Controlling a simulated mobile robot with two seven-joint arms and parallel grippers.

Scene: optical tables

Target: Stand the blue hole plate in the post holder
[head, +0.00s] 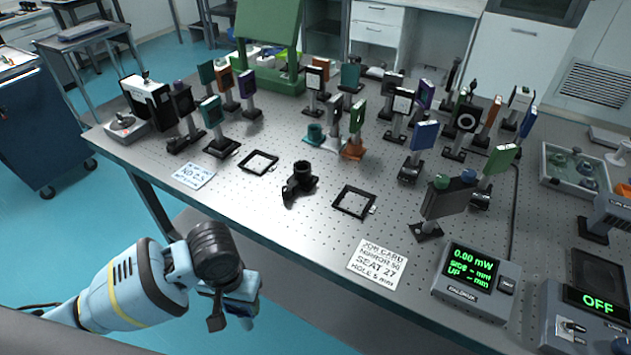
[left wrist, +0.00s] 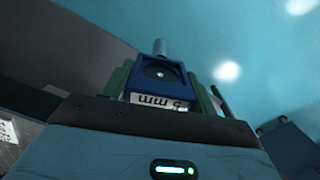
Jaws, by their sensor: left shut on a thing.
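My left gripper (head: 236,292) is in front of the table's near edge, low at the left of the head view. In the left wrist view the blue hole plate (left wrist: 152,84) is between the green-padded fingers (left wrist: 158,90), which are shut on it. It has a round dark hole, an upside-down label reading 5 mm, and a grey post (left wrist: 159,47) pointing away from the gripper. The plate cannot be made out clearly in the head view. A black post holder (head: 299,180) stands on the table with nothing visible in it. My right gripper is out of view.
Black square frames lie left (head: 259,163) and right (head: 354,202) of the holder. A job card (head: 377,264) reads HOLE 5 mm. The meter (head: 473,283) shows 0.00 mW.

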